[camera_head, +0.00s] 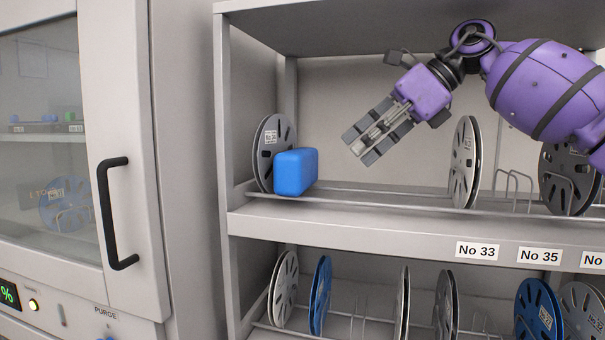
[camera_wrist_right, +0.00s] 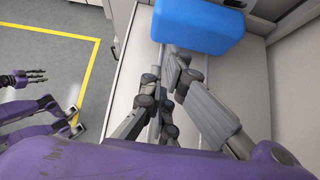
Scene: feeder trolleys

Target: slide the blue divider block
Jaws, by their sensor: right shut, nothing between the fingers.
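The blue divider block (camera_head: 296,171) stands on the upper shelf at its left end, right beside a grey reel (camera_head: 268,152). My right gripper (camera_head: 362,148) is in front of the shelf's back panel, to the right of the block and a little higher, with a gap between them in the head view. Its fingers are shut with nothing between them and point down-left. In the right wrist view the block (camera_wrist_right: 198,25) is at the top, beyond the fingertips (camera_wrist_right: 174,62). My left gripper is not in the head view; purple parts of mine show at the left of the wrist view.
More reels (camera_head: 465,162) stand upright on the upper shelf to the right of my right gripper. Wire dividers (camera_head: 513,188) stand between reels. The shelf stretch between the block and the nearest right-hand reel is clear. A lower shelf holds several reels. A glass-door cabinet (camera_head: 140,130) stands at the left.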

